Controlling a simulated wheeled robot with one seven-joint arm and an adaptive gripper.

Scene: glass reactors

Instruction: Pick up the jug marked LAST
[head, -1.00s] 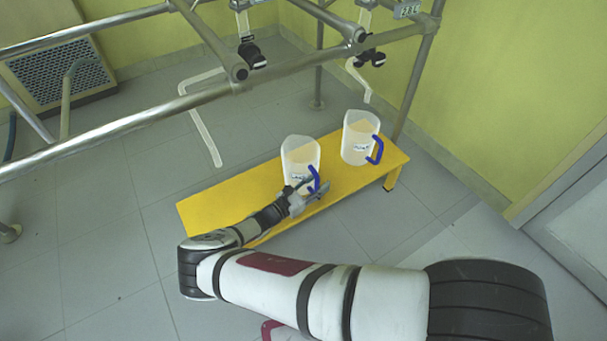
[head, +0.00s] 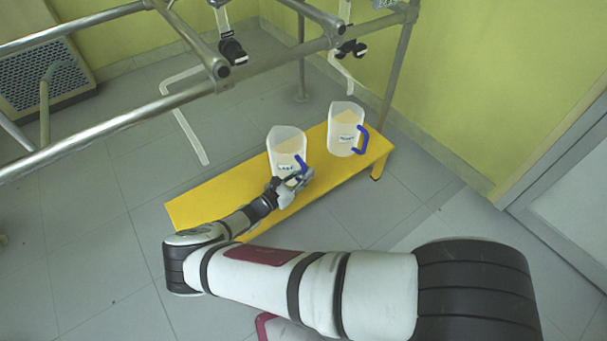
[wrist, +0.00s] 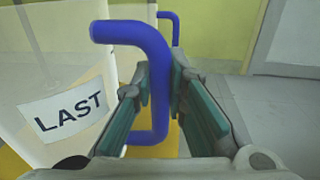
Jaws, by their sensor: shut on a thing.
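The jug marked LAST (head: 285,146) stands upright on the yellow bench in the head view. It is translucent with a white label and a blue handle. In the wrist view its LAST label (wrist: 70,115) fills the left side and its blue handle (wrist: 150,60) rises between the fingers. My gripper (head: 298,180) is at the handle on the jug's near right side. In the wrist view my gripper (wrist: 160,100) is shut on the handle's upright bar. The lower end of the handle is partly hidden by the fingers.
A second jug (head: 344,130) with a blue handle stands to the right on the yellow bench (head: 215,200). Its label is too small to read surely. Metal frame pipes (head: 150,100) cross above the bench. The bench's left part is bare.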

